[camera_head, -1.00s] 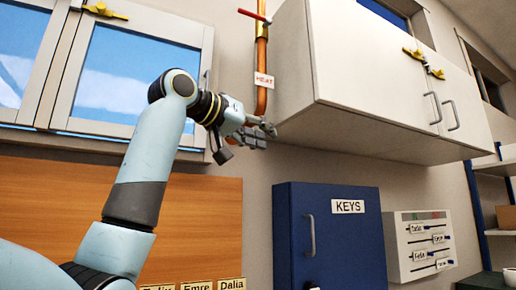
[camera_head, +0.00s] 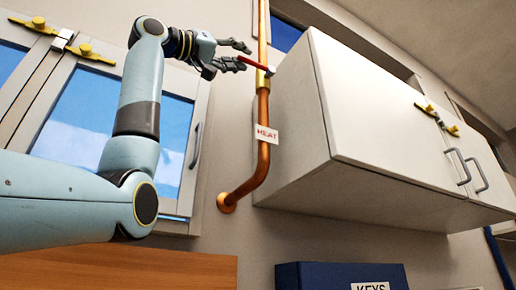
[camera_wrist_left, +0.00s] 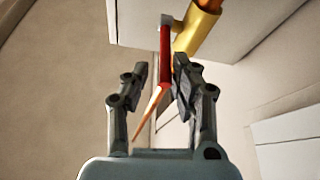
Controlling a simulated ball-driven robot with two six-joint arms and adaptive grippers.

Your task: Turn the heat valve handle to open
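The red heat valve handle (camera_head: 254,63) sticks out to the left from the brass valve (camera_head: 262,79) on the copper pipe, above the HEAT tag (camera_head: 266,134). My left gripper (camera_head: 240,56) is at the handle's free end, fingers apart above and below it. In the left wrist view the handle (camera_wrist_left: 165,50) lies between the open fingertips (camera_wrist_left: 162,75), closer to the right finger. I cannot tell whether that finger touches it. The brass valve (camera_wrist_left: 194,32) is beyond the fingertips. My right gripper is not in view.
A white wall cabinet (camera_head: 290,120) stands close to the right of the pipe (camera_head: 262,155). A framed window (camera_head: 95,120) is behind my left arm. The blue key cabinet (camera_head: 320,276) is below. Bare wall shows between window and pipe.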

